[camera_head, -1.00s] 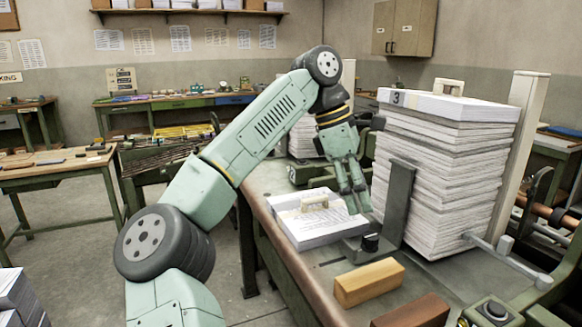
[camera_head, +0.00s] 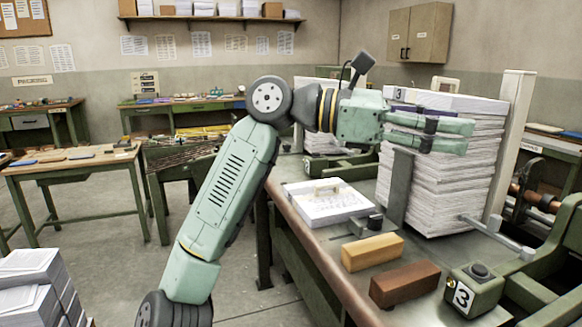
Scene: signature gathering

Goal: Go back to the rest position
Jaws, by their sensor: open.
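My gripper (camera_head: 466,137) is open and empty. It points to the right, roughly level, in front of the upper part of the tall paper stack (camera_head: 430,195). I cannot tell whether it touches the stack. My arm (camera_head: 235,180) rises from the lower left and bends at the elbow near the picture's middle. A low stack of printed sheets (camera_head: 327,207) with a small tan handle on top lies on the bench (camera_head: 300,228), below my gripper and apart from it.
A yellowish wooden block (camera_head: 372,252), a brown block (camera_head: 405,284) and a button box marked 3 (camera_head: 472,290) stand at the bench front. A metal upright (camera_head: 397,187) stands before the tall stack. More paper stacks (camera_head: 40,285) are at lower left. The floor (camera_head: 110,245) left of my arm is clear.

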